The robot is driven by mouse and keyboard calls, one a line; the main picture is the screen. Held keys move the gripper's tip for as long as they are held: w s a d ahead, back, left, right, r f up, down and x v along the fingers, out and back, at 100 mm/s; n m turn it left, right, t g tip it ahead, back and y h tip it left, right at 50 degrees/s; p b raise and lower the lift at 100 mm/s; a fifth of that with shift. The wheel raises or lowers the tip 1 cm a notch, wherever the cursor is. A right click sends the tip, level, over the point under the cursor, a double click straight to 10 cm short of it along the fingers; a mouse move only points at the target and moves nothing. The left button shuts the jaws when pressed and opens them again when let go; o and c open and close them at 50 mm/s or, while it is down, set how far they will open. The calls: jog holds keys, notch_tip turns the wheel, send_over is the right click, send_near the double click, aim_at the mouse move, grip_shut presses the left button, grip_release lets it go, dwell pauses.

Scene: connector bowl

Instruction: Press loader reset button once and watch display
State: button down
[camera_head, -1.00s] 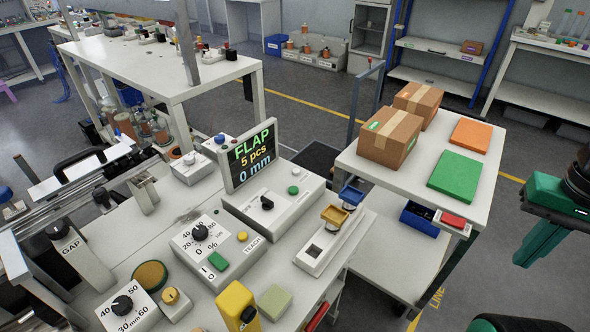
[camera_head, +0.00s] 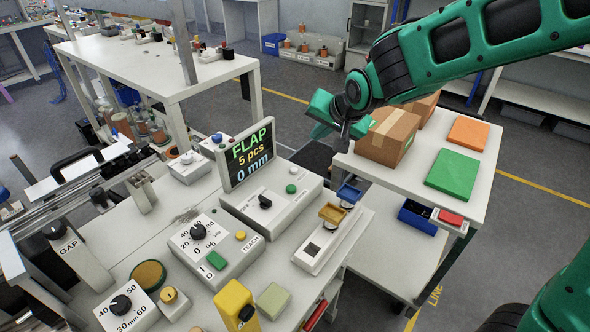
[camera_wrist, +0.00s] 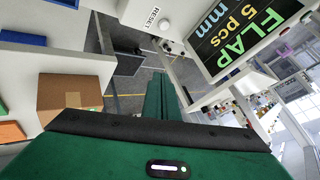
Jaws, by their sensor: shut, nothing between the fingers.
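The display (camera_head: 248,155) reads FLAP, 5 pcs, 0 mm in the head view and also shows, turned, in the wrist view (camera_wrist: 243,35). In the wrist view a pale round button (camera_wrist: 165,25) sits beside the label RESET on a white panel. The label is not readable in the head view, so I cannot match the button there with certainty. My gripper (camera_head: 345,130) is shut and empty, to the right of the display and apart from it. In the wrist view its green fingers (camera_wrist: 163,98) are together, below the RESET button in the picture.
A white control box with a black knob and green button (camera_head: 291,188) stands before the display. Cardboard boxes (camera_head: 388,137) and a green pad (camera_head: 453,174) are on the right side table. A knob panel (camera_head: 205,240) and yellow block (camera_head: 236,306) occupy the front.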

jog(key=y, duration=0.1)
send_over(294, 170)
jog(key=shift+s+d+r, duration=0.1)
jog(key=shift+s+d, duration=0.1)
jog(key=shift+s, duration=0.15)
jog(key=shift+f, duration=4.4)
jog(key=shift+d, duration=0.1)
jog(key=shift+f, duration=0.4)
jog(key=shift+f, duration=0.5)
jog(key=shift+r, duration=0.95)
